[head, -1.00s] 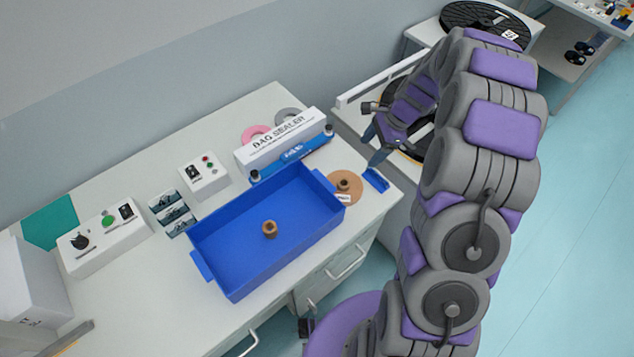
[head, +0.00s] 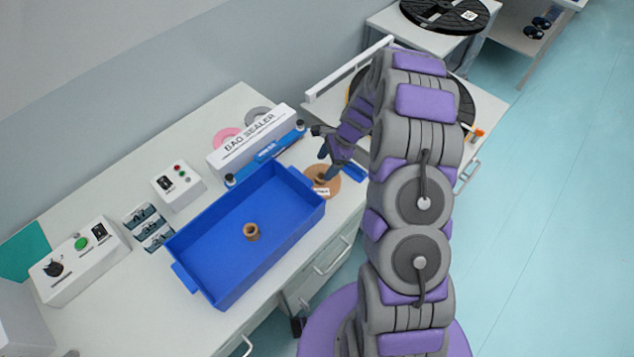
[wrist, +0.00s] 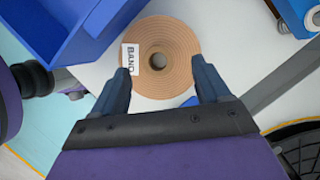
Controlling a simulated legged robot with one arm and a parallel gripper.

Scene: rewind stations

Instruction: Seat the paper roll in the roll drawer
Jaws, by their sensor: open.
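A flat tan roll (head: 331,189) with a round centre hole and a small white label lies on the table's right end, beside a blue tray. It also shows in the wrist view (wrist: 176,84), where its label reads "BAND". My gripper (head: 328,162) is just over this roll, pointing down. In the wrist view my gripper (wrist: 163,70) is open and empty, its fingertips on either side of the roll's middle. I cannot tell whether they touch it. Drawer fronts with handles (head: 332,257) show under the table's front edge and look shut.
The blue tray (head: 187,281) holds a small brown ring (head: 251,232). A white bag sealer (head: 247,142) stands behind the roll. Control boxes (head: 75,250) stand at the left. A side table with dark reels (head: 465,107) is behind my arm. The floor at right is clear.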

